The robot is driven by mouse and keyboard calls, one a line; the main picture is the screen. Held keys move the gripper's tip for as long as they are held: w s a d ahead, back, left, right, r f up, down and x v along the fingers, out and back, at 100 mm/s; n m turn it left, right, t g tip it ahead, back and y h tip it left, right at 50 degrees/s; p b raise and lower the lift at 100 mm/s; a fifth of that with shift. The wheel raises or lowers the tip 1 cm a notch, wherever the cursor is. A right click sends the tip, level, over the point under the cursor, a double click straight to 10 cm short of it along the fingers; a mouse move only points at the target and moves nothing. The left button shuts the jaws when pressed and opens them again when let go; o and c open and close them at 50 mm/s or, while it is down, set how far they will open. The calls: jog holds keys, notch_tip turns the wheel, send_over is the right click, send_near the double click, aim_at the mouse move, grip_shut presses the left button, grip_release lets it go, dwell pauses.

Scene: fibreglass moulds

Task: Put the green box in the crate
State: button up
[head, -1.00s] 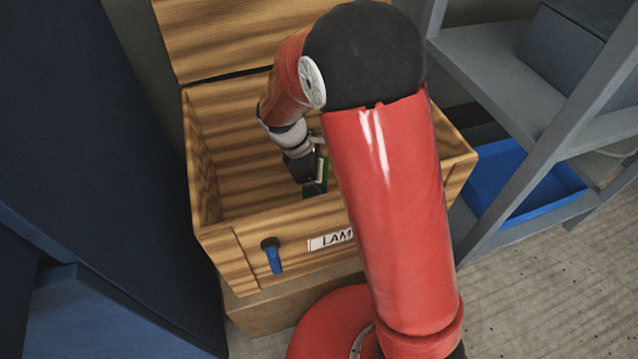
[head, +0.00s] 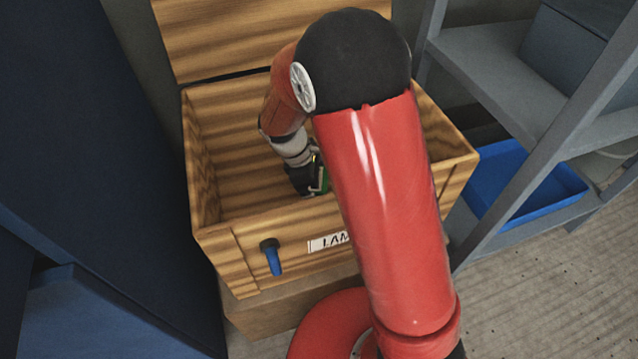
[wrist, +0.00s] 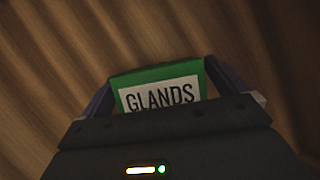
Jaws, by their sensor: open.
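The wooden crate (head: 290,223) stands open with its lid raised at the back. My gripper (head: 314,186) reaches down inside it. The green box (head: 323,184) is at my gripper, inside the crate's walls, and partly hidden by my gripper and arm. In the wrist view, the green box (wrist: 155,72) shows a white label reading GLANDS and lies between the two fingers of my gripper (wrist: 160,80). The jaws are open around it. I cannot tell whether the box rests on the crate's floor.
A grey shelf unit (head: 500,75) with a blue tray (head: 535,195) stands to the right. A dark blue cabinet (head: 90,130) is close on the left. A blue-handled latch (head: 272,258) and a partly hidden label (head: 328,242) are on the crate's front.

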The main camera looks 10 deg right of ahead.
jog(key=p+v, duration=0.2)
jog(key=v, duration=1)
jog(key=shift+r, duration=0.15)
jog(key=s+d+r+m+t+y+p, duration=0.2)
jog(key=s+d+r+m+t+p, duration=0.1)
jog(key=s+d+r+m, duration=0.3)
jog(key=s+d+r+m+t+y+p, duration=0.2)
jog(key=s+d+r+m, duration=0.5)
jog(key=s+r, duration=0.5)
jog(key=s+m+t+p, duration=0.1)
jog(key=m, duration=0.1)
jog(key=shift+r+m, duration=0.4)
